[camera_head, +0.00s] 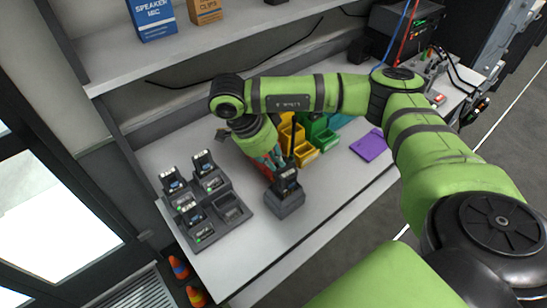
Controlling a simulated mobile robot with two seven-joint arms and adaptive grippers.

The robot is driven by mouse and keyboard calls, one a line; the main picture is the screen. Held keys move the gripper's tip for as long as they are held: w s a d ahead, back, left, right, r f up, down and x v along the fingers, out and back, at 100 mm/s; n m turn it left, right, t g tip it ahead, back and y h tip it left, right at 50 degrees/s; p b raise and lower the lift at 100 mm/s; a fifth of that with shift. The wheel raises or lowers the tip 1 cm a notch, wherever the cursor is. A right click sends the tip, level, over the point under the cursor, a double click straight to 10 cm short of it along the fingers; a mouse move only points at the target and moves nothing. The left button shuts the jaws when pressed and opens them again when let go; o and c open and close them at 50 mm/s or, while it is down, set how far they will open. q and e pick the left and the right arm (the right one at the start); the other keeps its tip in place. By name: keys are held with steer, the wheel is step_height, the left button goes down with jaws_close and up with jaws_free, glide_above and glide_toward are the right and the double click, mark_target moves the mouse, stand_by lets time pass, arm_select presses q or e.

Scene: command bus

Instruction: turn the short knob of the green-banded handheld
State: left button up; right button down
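A dark handheld (287,180) with a tall black antenna stands upright in a single dark charger (285,203) at the middle of the bench. Other dark handhelds (173,181) (205,164) stand in a multi-slot charger (232,214) at the left. At this size I cannot make out a green band or the short knob on any of them. My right gripper (274,163) points down just behind and left of the handheld in the single charger. My own arm partly hides it, and its opening is unclear. My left gripper is out of view.
Yellow and green bins (312,137) stand behind the single charger. A purple item (369,146) lies on the bench (338,186) to the right. A shelf (215,44) with small boxes overhangs the back. The bench front between charger and edge is clear.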

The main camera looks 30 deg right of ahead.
steer(key=shift+w+f+m+b, duration=0.1)
steer(key=shift+f+m+b, duration=0.2)
steer(key=shift+m+b, duration=0.75)
steer(key=shift+d+m+g+b, duration=0.1)
steer(key=shift+m+g+b, duration=0.15)
steer(key=shift+g+b, duration=0.25)
steer(key=shift+r+m+y, duration=0.3)
steer(key=shift+r+m, duration=0.05)
steer(key=shift+m, duration=0.05)
steer(key=c, duration=1.3)
jaws_free()
steer(key=v, duration=1.2)
